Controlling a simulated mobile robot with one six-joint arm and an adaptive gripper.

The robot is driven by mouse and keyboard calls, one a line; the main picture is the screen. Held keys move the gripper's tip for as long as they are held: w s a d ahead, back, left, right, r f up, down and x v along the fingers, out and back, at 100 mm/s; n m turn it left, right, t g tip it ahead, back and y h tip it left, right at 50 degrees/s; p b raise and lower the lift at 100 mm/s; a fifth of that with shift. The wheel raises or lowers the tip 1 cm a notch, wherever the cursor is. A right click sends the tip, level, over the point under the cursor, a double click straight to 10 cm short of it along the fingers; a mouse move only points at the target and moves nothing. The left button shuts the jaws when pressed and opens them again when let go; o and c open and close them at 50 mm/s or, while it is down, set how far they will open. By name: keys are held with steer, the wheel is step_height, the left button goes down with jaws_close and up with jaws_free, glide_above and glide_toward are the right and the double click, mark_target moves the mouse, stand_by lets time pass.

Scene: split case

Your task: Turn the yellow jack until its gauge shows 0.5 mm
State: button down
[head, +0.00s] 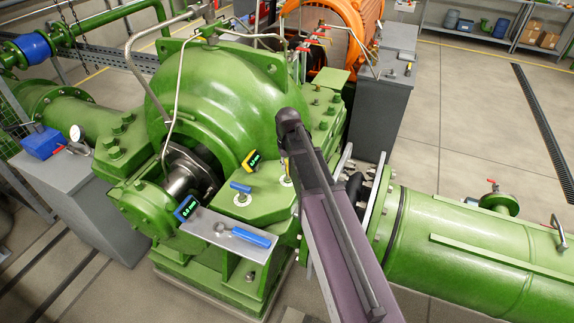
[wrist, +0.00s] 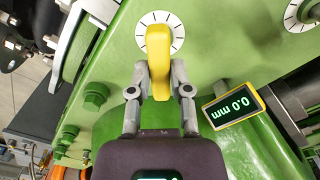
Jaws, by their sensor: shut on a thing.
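The yellow jack (wrist: 158,45) is a bar-shaped handle at the centre of a white dial with black tick marks, set in the green casing. In the wrist view the bar stands nearly upright. My gripper (wrist: 159,75) has its two fingers closed on the bar's lower part, one on each side. The jack's gauge (wrist: 234,109), a dark screen in a yellow frame, appears upside down and reads 0.0 mm. In the head view this gauge (head: 252,160) is left of my arm, its digits too small to read surely. My arm mostly hides the jack and fingers there.
A blue jack (head: 240,188) with a blue-framed gauge (head: 186,208) stands to the left on the same green casing. A blue-handled tool (head: 250,237) lies on the grey plate in front. A second dial (wrist: 304,14) shows at the wrist view's upper right.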

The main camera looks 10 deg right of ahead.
steer(key=shift+m, duration=0.4)
steer(key=m, duration=0.3)
steer(key=shift+m, duration=0.3)
steer(key=m, duration=0.3)
steer(key=shift+m, duration=0.3)
steer(key=m, duration=0.3)
steer(key=shift+m, duration=0.4)
steer(key=m, duration=0.9)
steer(key=shift+m, duration=0.4)
steer(key=m, duration=0.4)
steer(key=shift+w+m, duration=0.15)
steer(key=shift+m, duration=0.25)
